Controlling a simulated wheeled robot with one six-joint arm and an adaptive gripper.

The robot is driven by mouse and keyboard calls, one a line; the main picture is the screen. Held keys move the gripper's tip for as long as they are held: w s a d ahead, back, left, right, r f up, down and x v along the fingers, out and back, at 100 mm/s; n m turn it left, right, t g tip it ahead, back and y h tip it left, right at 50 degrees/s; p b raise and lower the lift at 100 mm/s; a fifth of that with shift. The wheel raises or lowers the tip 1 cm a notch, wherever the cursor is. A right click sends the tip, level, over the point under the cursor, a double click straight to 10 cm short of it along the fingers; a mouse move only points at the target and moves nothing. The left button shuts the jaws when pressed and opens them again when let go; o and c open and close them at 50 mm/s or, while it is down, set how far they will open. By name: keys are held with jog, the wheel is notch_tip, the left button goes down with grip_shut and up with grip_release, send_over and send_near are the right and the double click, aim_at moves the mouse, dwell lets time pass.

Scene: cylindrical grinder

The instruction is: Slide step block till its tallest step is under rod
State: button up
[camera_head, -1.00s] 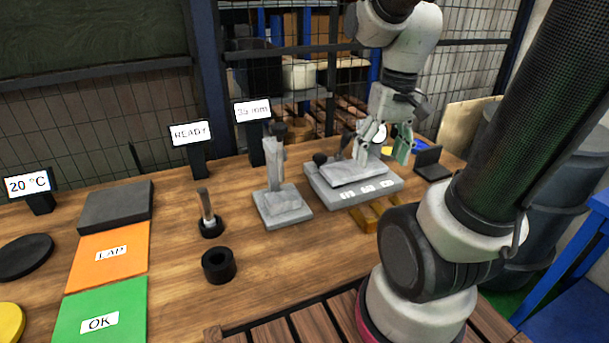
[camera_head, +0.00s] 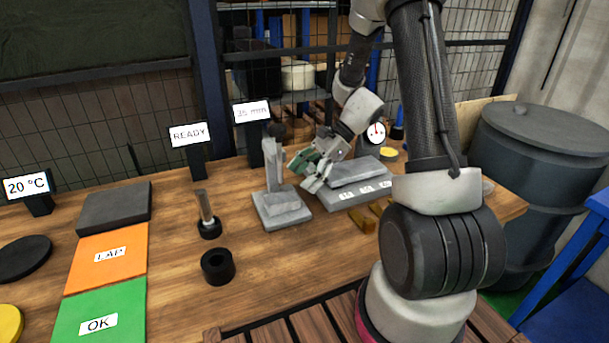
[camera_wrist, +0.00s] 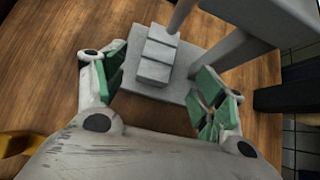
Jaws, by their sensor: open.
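The grey step block (camera_wrist: 157,57) lies on the grey base plate (camera_wrist: 178,88) of a stand, between my finger pads in the wrist view. Several light step faces show in a row. The grey rod (camera_wrist: 182,14) comes down at the block's far end; whether it touches the block, and which step is tallest, I cannot tell. In the head view the stand's base (camera_head: 268,218) and upright (camera_head: 271,165) show, with the block small on it. My gripper (camera_head: 306,172), also in the wrist view (camera_wrist: 162,85), is open and empty, just right of the stand.
A grey slab with labels (camera_head: 345,197) sits right of the stand, beneath my arm. Left are a black ring (camera_head: 217,266), a pin in a black holder (camera_head: 206,210) and the orange LAP mat (camera_head: 107,270). Dark sign posts stand behind. The wood in front of the stand is clear.

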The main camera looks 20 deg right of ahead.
aim_at(284, 197)
jog(key=shift+m, duration=0.3)
jog(key=shift+s, duration=0.1)
jog(key=shift+x, duration=3.95)
grip_shut()
